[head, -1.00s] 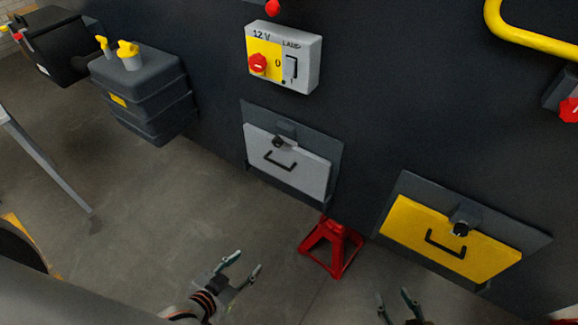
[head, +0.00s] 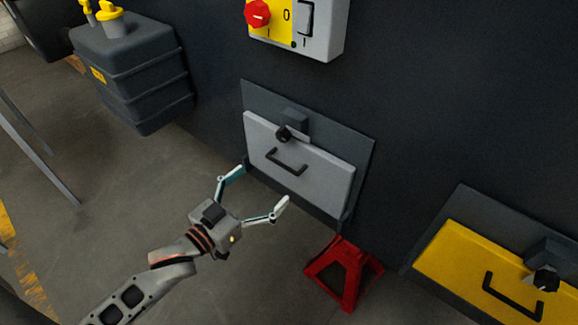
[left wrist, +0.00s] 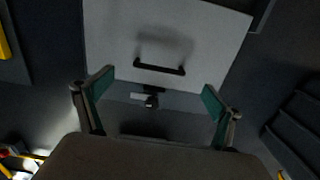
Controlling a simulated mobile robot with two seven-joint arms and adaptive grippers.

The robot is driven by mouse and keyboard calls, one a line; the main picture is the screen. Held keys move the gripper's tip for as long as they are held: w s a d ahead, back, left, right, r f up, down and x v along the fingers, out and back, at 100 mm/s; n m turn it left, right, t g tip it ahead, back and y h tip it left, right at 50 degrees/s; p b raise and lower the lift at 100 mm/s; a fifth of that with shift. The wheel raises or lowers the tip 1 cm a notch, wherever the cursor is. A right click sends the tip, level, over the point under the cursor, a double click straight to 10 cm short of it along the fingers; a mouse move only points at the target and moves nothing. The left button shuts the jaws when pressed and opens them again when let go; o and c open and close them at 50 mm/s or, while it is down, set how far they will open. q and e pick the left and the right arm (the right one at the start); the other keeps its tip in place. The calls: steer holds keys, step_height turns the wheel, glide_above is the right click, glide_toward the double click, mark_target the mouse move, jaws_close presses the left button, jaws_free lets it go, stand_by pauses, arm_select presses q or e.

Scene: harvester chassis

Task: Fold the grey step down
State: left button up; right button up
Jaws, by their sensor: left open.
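The grey step (head: 300,163) is folded up against its dark backing plate on the chassis wall. It has a black handle (head: 287,162) and a black knob latch (head: 284,133) at its top edge. My left gripper (head: 262,190) is open and empty, in front of and just below the step's lower left part, apart from the handle. In the left wrist view, the step (left wrist: 115,45), its handle (left wrist: 160,68) and the latch knob (left wrist: 151,102) show beyond the open fingers (left wrist: 155,90). My right gripper is out of view.
A yellow step (head: 480,262) with a black handle is at the lower right. A red jack stand (head: 344,272) stands on the floor below the grey step. A switch box (head: 325,35) is above, and a dark tank (head: 130,75) is at the left.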

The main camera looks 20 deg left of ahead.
mark_target(282, 164)
arm_select(q)
steer(key=shift+r+b+x, duration=0.15)
steer(key=shift+b+x, duration=0.2)
steer(key=shift+x, duration=1.75)
steer(key=shift+r+b+x, duration=0.15)
steer(key=shift+b+x, duration=0.15)
steer(key=shift+x, duration=1.8)
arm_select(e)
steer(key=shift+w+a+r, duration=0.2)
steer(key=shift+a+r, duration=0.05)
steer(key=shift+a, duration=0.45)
